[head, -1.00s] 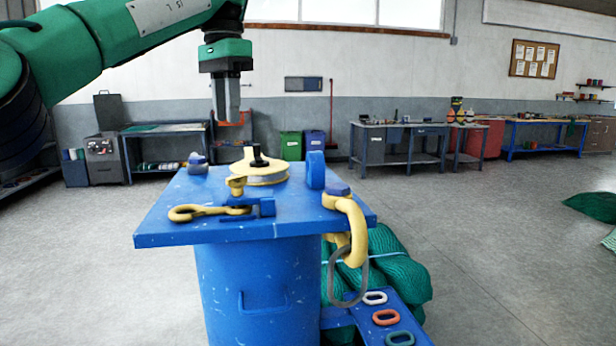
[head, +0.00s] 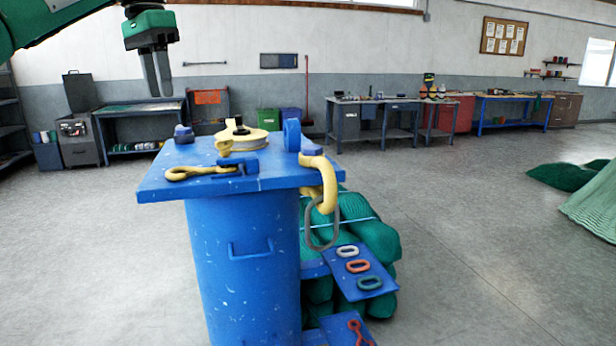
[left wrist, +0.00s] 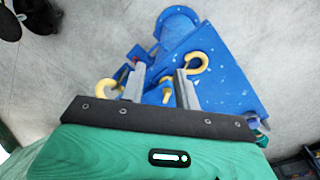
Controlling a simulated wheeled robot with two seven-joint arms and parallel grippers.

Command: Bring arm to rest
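My left gripper (head: 158,72) hangs fingers-down at the upper left of the head view, above and left of the blue stand (head: 240,262). Its two grey fingers are apart with nothing held; in the left wrist view (left wrist: 158,72) the gap between them is clear. The stand's top carries a yellow hook (head: 200,172), a yellow sheave (head: 250,143) and a blue upright ring (head: 291,135). A yellow shackle (head: 326,177) with a grey link (head: 314,238) hangs at its right corner. My right gripper is in neither view.
Green net bundles (head: 375,240) lie behind the stand at right. A low blue shelf (head: 340,283) holds coloured links (head: 358,266). Workbenches (head: 375,122) line the back wall. More green netting (head: 566,177) lies far right. The floor between is clear.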

